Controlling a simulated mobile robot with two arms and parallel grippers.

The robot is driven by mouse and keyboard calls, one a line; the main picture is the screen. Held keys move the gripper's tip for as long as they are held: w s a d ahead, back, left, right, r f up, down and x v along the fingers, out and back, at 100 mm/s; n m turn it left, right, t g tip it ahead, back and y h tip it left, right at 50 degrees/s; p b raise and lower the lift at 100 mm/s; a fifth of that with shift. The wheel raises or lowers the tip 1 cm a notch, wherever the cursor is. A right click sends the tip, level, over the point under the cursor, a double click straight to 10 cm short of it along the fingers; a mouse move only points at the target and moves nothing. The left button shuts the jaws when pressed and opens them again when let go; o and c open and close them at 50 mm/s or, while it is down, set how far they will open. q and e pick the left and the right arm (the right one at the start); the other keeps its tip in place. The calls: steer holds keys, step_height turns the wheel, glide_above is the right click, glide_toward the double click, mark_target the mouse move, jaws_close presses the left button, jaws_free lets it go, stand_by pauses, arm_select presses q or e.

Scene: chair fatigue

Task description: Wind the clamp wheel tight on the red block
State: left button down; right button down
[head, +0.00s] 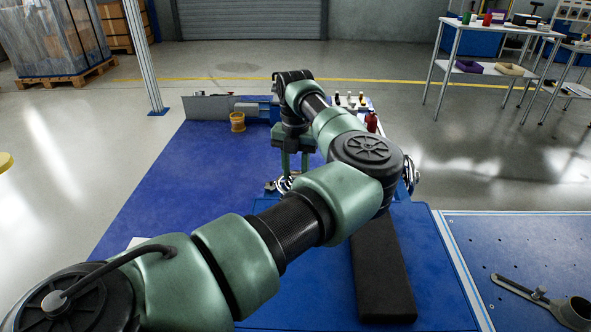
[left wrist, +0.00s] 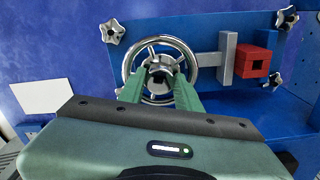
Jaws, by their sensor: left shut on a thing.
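The clamp wheel (left wrist: 186,52) is a shiny spoked metal ring with a dark hub in the left wrist view. My left gripper (left wrist: 160,84) has its two green fingers on either side of the hub, shut on the wheel. The red block (left wrist: 262,62) sits to the right of the wheel. A grey clamp pad (left wrist: 227,55) on a bar stands at its left side; I cannot tell if they touch. In the head view my left gripper (head: 293,168) points down at the wheel, and my arm hides the red block. My right gripper is in neither view.
Star-shaped knobs (left wrist: 113,31) sit on the blue clamp plate (left wrist: 205,28). An orange cup (head: 237,122) stands on the blue mat (head: 165,180). A black padded bar (head: 382,275) lies at the front. The mat's left part is clear.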

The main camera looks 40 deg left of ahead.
arm_select(q)
steer(key=m, duration=0.4)
steer(key=shift+m+p, duration=0.3)
steer(key=shift+p, duration=0.05)
steer(key=m+p, duration=0.1)
steer(key=m, duration=0.4)
steer(key=m+p, duration=0.1)
steer(key=m, duration=0.5)
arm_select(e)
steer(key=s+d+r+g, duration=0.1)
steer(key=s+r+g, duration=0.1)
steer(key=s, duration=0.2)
arm_select(q)
steer(key=m+p, duration=0.3)
steer(key=m, duration=0.6)
steer(key=shift+r+m+p, duration=0.1)
steer(key=shift+m+p, duration=0.2)
steer(key=shift+m, duration=0.8)
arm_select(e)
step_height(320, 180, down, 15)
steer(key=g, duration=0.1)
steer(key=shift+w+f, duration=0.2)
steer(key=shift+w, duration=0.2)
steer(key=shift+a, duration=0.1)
arm_select(q)
steer(key=c, duration=1)
jaws_free()
